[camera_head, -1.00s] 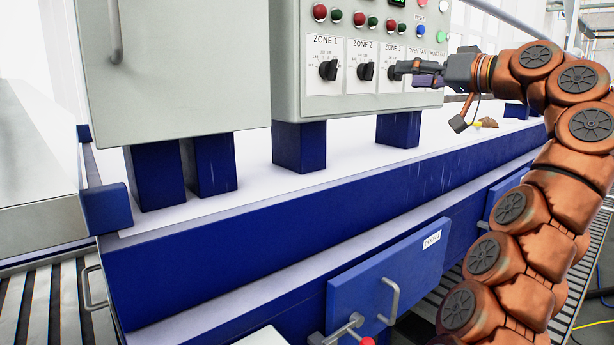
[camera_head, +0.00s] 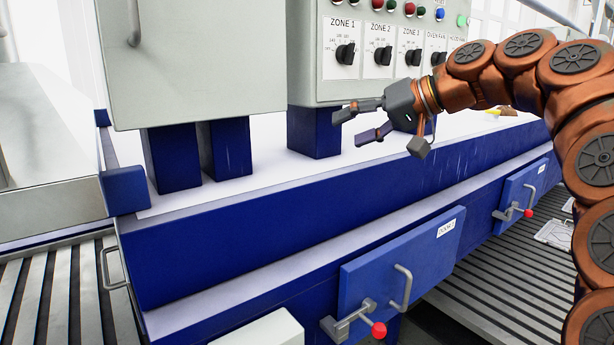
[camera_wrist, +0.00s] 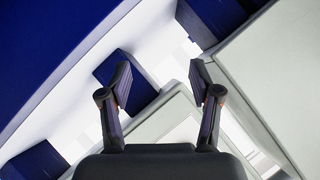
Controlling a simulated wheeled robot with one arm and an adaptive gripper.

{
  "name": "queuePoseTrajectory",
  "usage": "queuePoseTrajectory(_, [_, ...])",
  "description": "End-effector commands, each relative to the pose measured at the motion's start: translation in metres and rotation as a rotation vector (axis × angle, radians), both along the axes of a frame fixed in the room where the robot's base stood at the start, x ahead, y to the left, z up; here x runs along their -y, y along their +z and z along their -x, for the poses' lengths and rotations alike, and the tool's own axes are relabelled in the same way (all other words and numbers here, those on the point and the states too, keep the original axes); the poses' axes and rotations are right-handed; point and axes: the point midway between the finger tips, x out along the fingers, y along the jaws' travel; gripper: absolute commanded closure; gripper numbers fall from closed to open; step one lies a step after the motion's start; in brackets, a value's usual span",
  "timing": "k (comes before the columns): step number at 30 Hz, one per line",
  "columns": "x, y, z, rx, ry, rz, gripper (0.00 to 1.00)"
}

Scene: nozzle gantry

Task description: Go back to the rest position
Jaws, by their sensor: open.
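My gripper (camera_head: 362,122) is open and empty in the head view. It hangs in front of the blue machine, below the control panel (camera_head: 385,85), and points left. Its fingers are apart from the panel's knobs. In the wrist view my gripper (camera_wrist: 160,95) shows two spread fingers with nothing between them. My orange arm bends in from the right side of the head view.
The panel has black knobs, including the ZONE 1 knob (camera_head: 345,54). A grey cabinet (camera_head: 195,60) stands left on blue posts. A blue door (camera_head: 395,275) with a handle and a red-knobbed latch (camera_head: 355,322) is below. Roller conveyors flank the machine.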

Motion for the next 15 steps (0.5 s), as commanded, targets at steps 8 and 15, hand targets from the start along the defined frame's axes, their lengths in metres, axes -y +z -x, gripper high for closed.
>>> queuePoseTrajectory(8, [-0.029,-0.069,0.057,-0.156,0.029,0.15,0.37])
queuePoseTrajectory(15, [-0.035,-0.136,0.111,-0.283,0.023,0.298,0.37])
